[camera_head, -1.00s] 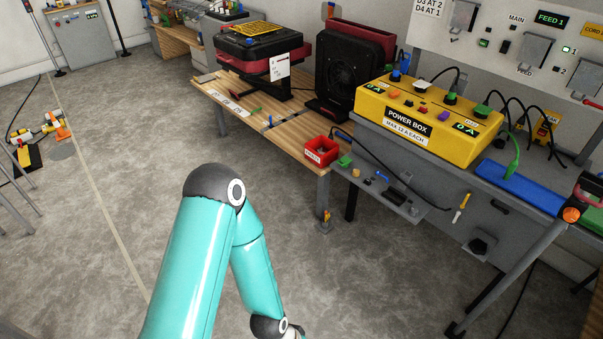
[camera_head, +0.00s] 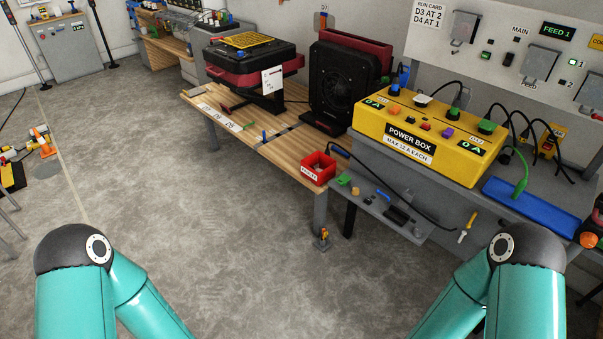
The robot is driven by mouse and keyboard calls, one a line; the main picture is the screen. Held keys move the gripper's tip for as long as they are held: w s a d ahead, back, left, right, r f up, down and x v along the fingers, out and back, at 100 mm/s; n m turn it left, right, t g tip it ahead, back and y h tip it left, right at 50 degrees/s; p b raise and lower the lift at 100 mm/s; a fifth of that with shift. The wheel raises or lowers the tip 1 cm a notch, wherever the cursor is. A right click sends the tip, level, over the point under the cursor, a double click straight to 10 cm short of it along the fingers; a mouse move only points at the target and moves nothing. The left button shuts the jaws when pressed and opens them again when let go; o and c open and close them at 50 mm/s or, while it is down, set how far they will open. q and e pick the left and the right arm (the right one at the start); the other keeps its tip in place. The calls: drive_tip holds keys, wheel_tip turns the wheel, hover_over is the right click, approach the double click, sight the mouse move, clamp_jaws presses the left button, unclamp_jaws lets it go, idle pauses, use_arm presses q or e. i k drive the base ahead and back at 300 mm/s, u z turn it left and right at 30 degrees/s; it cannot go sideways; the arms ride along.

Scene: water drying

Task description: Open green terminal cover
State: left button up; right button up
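The yellow power box (camera_head: 450,163) stands on the grey bench at the right of the head view. A green block-shaped cap (camera_head: 487,127) sits on its top near the right end, beside several black cables. It looks closed, but it is too small to be sure that it is the green terminal cover. Another green piece (camera_head: 452,114) sits further left on the box top, with a black cable rising from it. Both my teal arms come in from the bottom edge. Neither gripper is in view.
A wooden table (camera_head: 225,120) holds a black and red press (camera_head: 250,65), a black fan (camera_head: 338,88) and a red bin (camera_head: 318,168). A blue strip (camera_head: 530,204) with a green plug lies right of the power box. A switch panel (camera_head: 490,62) stands behind. Open floor lies in front.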

sight(344, 178)
drive_tip(key=u, duration=0.15)
drive_tip(key=i, duration=1.15)
drive_tip(key=z, duration=0.5)
